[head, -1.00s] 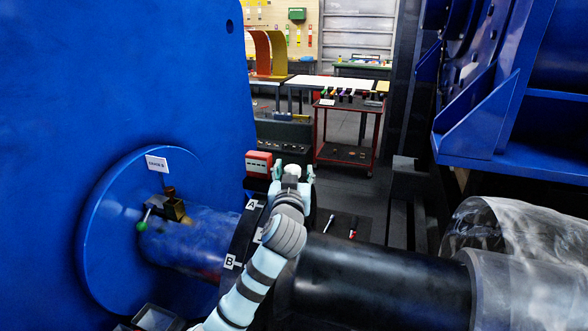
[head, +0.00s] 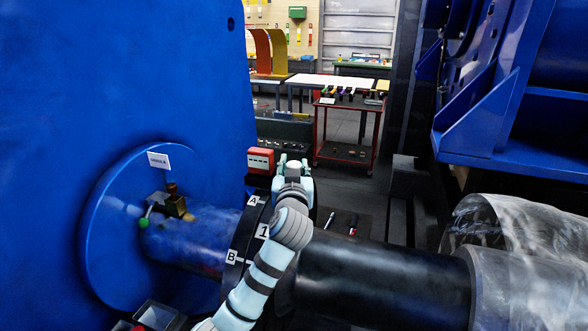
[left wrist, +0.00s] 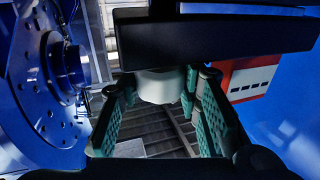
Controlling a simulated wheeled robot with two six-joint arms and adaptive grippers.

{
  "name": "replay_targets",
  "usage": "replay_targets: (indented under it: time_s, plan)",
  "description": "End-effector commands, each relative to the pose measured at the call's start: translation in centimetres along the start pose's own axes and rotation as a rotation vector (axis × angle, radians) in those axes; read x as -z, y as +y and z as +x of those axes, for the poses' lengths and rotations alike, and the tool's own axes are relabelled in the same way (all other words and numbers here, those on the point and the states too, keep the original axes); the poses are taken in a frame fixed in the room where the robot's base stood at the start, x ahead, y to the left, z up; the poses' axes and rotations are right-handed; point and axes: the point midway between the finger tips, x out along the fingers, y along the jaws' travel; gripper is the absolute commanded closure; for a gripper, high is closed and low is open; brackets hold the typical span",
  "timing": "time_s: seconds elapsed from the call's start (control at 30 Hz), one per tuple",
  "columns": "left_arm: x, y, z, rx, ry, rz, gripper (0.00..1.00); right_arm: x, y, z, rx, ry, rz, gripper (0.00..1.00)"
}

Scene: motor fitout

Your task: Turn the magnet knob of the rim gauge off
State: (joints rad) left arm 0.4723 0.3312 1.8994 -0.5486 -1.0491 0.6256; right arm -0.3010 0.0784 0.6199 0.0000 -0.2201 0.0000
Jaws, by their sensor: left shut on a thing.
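My left gripper (head: 293,172) is above the black ring marked A, B and 1 (head: 246,240). Its jaws are around a white round piece (head: 293,168). In the left wrist view this is a short white cylinder (left wrist: 157,86) between the green finger pads, under a dark bar; I cannot tell if it is the magnet knob. I cannot tell which of these is the rim gauge. My right gripper is not seen.
A red box with a white panel (head: 260,161) stands just left of my gripper. A large blue housing (head: 110,80) fills the left. A black shaft (head: 385,275) runs right to a film-wrapped cylinder (head: 525,275). A red cart (head: 349,130) stands behind.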

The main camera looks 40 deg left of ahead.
Motion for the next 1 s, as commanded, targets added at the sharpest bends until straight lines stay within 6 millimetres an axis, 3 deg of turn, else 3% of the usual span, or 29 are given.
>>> replay_targets:
  time_s: [0.6, 1.0]
  plan:
    - [-0.7, 0.1, 0.0, 0.388, -0.003, -0.003, 0.97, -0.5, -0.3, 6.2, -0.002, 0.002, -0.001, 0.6]
    - [-0.4, 0.0, 0.0, 0.504, -0.006, 0.0, 0.97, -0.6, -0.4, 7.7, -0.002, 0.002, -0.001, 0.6]
